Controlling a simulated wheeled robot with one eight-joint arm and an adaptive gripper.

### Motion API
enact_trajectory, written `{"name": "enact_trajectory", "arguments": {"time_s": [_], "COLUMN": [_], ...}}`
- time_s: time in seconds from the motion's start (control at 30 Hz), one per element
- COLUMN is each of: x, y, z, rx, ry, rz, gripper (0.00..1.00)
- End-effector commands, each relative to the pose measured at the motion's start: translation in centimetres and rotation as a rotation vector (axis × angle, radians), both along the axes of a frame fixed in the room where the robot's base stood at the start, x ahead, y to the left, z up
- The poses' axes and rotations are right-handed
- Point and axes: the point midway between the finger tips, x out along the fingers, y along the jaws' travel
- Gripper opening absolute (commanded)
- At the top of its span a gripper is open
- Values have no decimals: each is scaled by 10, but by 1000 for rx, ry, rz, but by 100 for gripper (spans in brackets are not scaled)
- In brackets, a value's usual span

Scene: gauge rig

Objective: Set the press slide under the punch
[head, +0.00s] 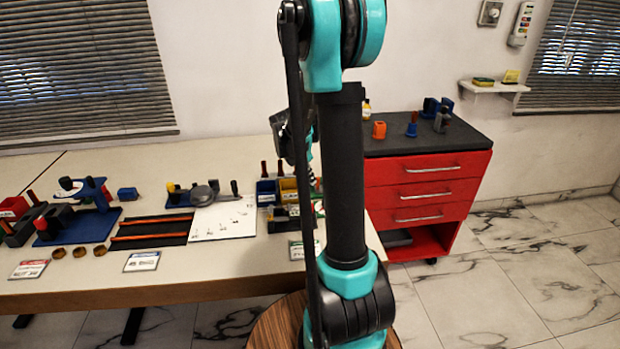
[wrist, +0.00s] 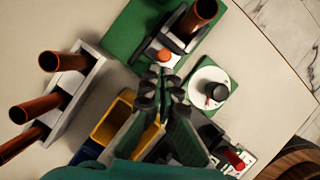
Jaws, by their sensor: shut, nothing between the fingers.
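In the wrist view a green plate (wrist: 128,38) carries a dark and grey fixture (wrist: 184,44) with a brown cylinder (wrist: 203,9) standing up from it. A small orange-topped piece (wrist: 164,56) sits at its near side. I cannot tell for sure which part is the press slide or the punch. My gripper (wrist: 163,84) is shut and empty, its tips just short of the orange-topped piece in the picture; contact cannot be told. In the head view my own arm hides the gripper and much of this spot.
A white round dial (wrist: 208,84) with a black knob stands to the right of the fingers. A rack with brown handles (wrist: 62,62) stands left, a yellow bin (wrist: 110,124) below. In the head view, a blue rig (head: 82,228) stands far left and a red drawer cabinet (head: 420,190) right.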

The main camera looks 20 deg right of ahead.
Motion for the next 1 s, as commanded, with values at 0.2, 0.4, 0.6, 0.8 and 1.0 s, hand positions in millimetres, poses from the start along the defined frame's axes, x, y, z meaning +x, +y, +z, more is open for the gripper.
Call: {"name": "enact_trajectory", "arguments": {"time_s": [0.2,0.4,0.6,0.8,1.0], "x": [-4,-10,-10,-10,-7], "y": [-21,-47,-51,-52,-45], "z": [0,0,0,1,13], "rx": [-1,-1,-2,-4,-5], "ry": [-1,0,0,0,-1], "rz": [-4,-3,-1,-3,-1], "gripper": [0,0,0,0,0]}}
